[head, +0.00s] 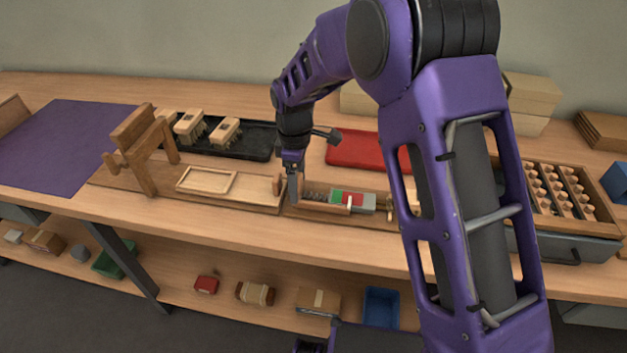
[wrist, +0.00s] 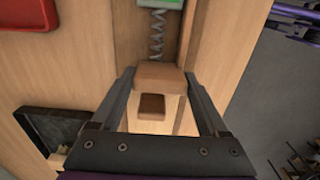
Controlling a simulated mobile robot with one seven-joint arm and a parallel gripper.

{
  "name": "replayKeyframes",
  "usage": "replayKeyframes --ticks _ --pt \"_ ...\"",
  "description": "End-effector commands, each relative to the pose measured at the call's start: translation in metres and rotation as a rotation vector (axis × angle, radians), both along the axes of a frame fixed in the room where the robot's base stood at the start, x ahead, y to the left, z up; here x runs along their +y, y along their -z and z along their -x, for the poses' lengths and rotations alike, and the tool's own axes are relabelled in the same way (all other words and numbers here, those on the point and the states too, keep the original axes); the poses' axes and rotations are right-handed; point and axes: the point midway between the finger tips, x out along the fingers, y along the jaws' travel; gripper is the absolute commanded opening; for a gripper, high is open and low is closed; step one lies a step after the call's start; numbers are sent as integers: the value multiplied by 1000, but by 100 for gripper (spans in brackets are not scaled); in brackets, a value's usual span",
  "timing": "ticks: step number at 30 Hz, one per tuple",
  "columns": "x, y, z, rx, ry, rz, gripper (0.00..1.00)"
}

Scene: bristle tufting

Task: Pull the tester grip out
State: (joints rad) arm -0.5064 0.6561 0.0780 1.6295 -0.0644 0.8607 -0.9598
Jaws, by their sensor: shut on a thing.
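The tester on the bench has a grey body (head: 368,203) with a green and red scale (head: 338,197) and a white pointer over its red part. A coiled spring (head: 315,194) runs left from it; in the wrist view the spring (wrist: 156,38) meets the brown wooden tester grip (wrist: 160,77). My gripper (head: 294,199) points down at the spring's left end. In the wrist view its two fingers (wrist: 160,72) are shut on the sides of the grip. In the head view the fingers mostly hide the grip.
A small brown block (head: 277,185) stands just left of my gripper. Further left are a shallow wooden tray (head: 206,191) and a wooden stand (head: 143,150).

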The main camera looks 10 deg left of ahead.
Motion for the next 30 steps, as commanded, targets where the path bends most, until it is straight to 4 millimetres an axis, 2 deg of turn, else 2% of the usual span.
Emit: replayKeyframes --ticks 2,9,10,13,23,26,30 --pt "7 -1 0 -1 -3 -4 0" --pt "7 -1 0 -2 -2 -6 0" --pt "7 -1 0 -2 -3 -6 81" --pt "7 -1 0 -2 -2 -5 99" --pt "6 -6 0 -3 -1 -4 100" --pt "6 -19 -1 -5 0 -5 100" --pt "6 -50 -1 -6 1 -7 100"
